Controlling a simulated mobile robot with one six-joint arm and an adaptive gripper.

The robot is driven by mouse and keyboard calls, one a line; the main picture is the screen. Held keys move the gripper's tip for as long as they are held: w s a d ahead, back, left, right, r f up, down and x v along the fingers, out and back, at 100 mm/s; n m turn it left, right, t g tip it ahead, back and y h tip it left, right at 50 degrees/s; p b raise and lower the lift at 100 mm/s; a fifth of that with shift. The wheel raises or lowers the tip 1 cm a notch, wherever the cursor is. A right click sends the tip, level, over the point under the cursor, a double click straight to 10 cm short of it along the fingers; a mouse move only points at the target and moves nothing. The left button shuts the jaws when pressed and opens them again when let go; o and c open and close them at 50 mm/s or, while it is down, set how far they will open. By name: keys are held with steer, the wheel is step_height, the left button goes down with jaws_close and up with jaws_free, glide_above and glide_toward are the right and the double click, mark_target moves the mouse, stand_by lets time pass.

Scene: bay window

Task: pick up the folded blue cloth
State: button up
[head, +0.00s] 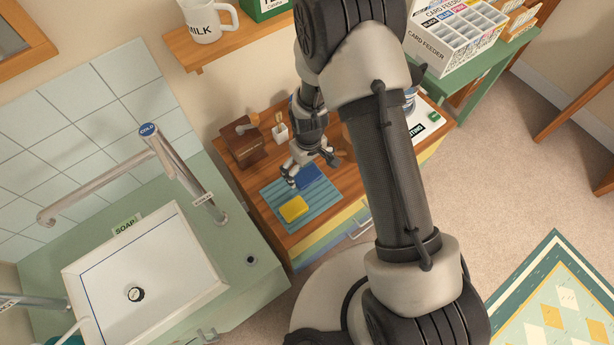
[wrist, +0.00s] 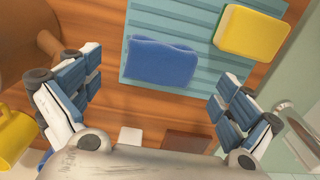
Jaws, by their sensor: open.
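The folded blue cloth (wrist: 161,63) lies on a ridged teal mat (wrist: 190,93) in the wrist view, between and beyond my open fingers. In the head view the cloth (head: 308,176) is partly covered by my gripper (head: 311,170), which is above the mat (head: 318,203). My gripper (wrist: 155,108) is open and empty, with one finger at each side of the wrist picture. A yellow sponge (wrist: 251,32) lies on the same mat beside the cloth; it also shows in the head view (head: 293,209).
The mat lies on a wooden counter (head: 278,225). A dark brown wooden box (head: 243,146) and a small white holder (head: 281,133) stand behind it. A white sink (head: 150,270) with a faucet (head: 172,165) is on the left. A yellow mug (wrist: 14,138) shows at the wrist view's left edge.

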mark_target(307, 174)
steer(key=f, duration=0.2)
steer(key=f+b, duration=0.1)
steer(key=f, duration=0.1)
steer(key=shift+w+a+f+b, duration=0.2)
steer(key=shift+f+b, duration=0.1)
steer(key=shift+f, duration=0.05)
steer(key=shift+c, duration=0.4)
steer(key=c, duration=1)
steer(key=shift+r, duration=0.1)
step_height(307, 174, up, 19)
steer(key=p, duration=0.6)
steer(key=d+r+m, duration=0.2)
steer(key=d, duration=0.2)
steer(key=d+r+m, duration=0.2)
steer(key=d+r, duration=0.1)
steer(key=d, duration=0.1)
steer(key=d+r+m+b, duration=0.1)
steer(key=d+r+m, duration=0.1)
steer(key=d, duration=0.2)
steer(key=shift+s+d+r+m, duration=0.15)
steer(key=shift+s+m, duration=0.1)
steer(key=shift+m, duration=0.15)
